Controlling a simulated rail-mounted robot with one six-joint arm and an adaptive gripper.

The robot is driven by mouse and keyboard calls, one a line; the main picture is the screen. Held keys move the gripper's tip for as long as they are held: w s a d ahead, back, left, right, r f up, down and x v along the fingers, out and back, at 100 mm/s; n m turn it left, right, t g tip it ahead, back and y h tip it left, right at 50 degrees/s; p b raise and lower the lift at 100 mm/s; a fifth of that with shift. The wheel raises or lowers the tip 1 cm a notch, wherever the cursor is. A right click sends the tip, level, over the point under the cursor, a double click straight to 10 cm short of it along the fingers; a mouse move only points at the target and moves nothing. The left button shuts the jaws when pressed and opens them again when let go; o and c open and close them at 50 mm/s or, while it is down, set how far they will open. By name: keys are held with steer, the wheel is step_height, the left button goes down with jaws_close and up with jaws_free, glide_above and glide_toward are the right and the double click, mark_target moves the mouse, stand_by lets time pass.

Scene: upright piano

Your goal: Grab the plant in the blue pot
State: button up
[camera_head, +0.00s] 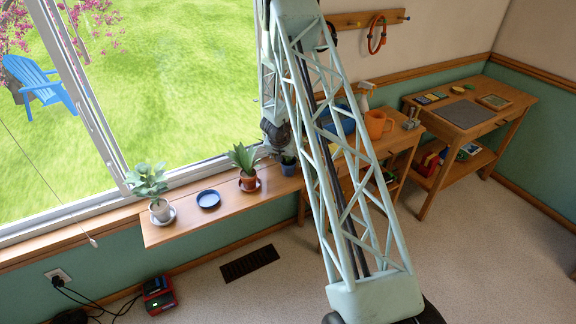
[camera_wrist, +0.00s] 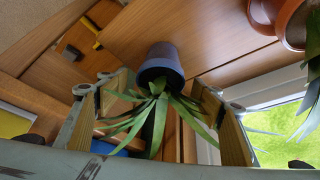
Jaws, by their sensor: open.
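The plant in the blue pot (camera_head: 288,168) stands at the right end of the window shelf in the head view, partly hidden by my arm. In the wrist view its dark blue pot (camera_wrist: 162,62) appears upside down, with long green leaves hanging into the space between my fingers. My gripper (camera_wrist: 160,108) is open, with one finger on each side of the leaves. The pot is beyond the fingertips, and I cannot tell whether any leaf touches a finger.
A terracotta pot with a spiky plant (camera_head: 248,182) stands close to the left. A blue saucer (camera_head: 208,199) and a white-potted plant (camera_head: 160,209) are farther left on the shelf (camera_head: 180,231). The window is behind.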

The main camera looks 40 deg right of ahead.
mark_target(289, 162)
steer(key=shift+b+x, duration=0.4)
steer(key=shift+x, duration=1.25)
steer(key=shift+c, duration=0.7)
steer(key=c, duration=1)
steer(key=shift+o, duration=0.2)
steer(key=shift+r, duration=0.25)
steer(key=shift+r+p, duration=1)
steer(key=shift+r, duration=0.65)
steer(key=shift+s+a+f, duration=0.1)
steer(key=shift+s+a, duration=0.15)
steer(key=shift+s, duration=0.35)
steer(key=s+a, duration=0.1)
steer(key=s, duration=0.3)
steer(key=s+a+r, duration=0.1)
steer(key=s+a, duration=0.1)
steer(key=s, duration=0.3)
steer(key=s+a+b, duration=0.1)
steer(key=s+a, duration=0.1)
steer(key=s, duration=0.2)
steer(key=shift+s+a+r, duration=0.15)
steer(key=shift+s+r, duration=0.1)
steer(key=shift+s, duration=0.05)
steer(key=shift+c, duration=0.2)
